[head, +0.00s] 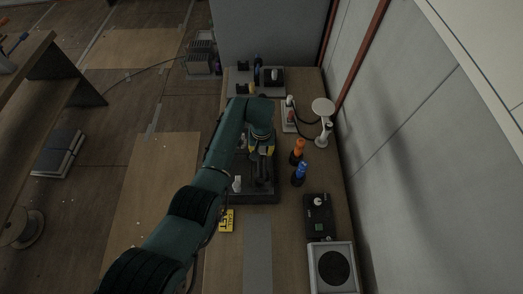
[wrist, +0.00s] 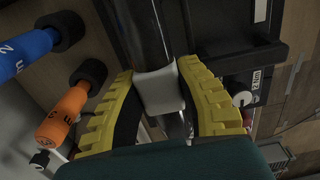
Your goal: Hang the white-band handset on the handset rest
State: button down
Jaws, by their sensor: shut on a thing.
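My gripper (head: 262,151) is over the dark console (head: 262,197) in the middle of the bench. In the wrist view its yellow fingers (wrist: 158,82) are shut on both sides of the white band of a black handset (wrist: 150,38). The handset shows in the head view as a dark bar (head: 262,166) between and below the fingers. I cannot tell whether it touches the console. Its far end is out of the wrist view, and the fingers and wrist hide part of it. I cannot clearly pick out the handset rest.
A white lamp (head: 323,107) stands near the wall. A black box (head: 319,217) and a speaker (head: 333,269) are at the front right. Several small objects stand at the back.

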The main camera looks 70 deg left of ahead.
jog(key=shift+f+b, duration=0.45)
jog(key=shift+f, duration=0.3)
jog(key=shift+f, duration=0.1)
dwell(0.3)
jog(key=shift+f+b, duration=0.3)
jog(key=c, duration=0.8)
grip_release()
jog(key=shift+w, duration=0.1)
notch_tip(320, 180, up, 12)
jog(key=shift+r, duration=0.1)
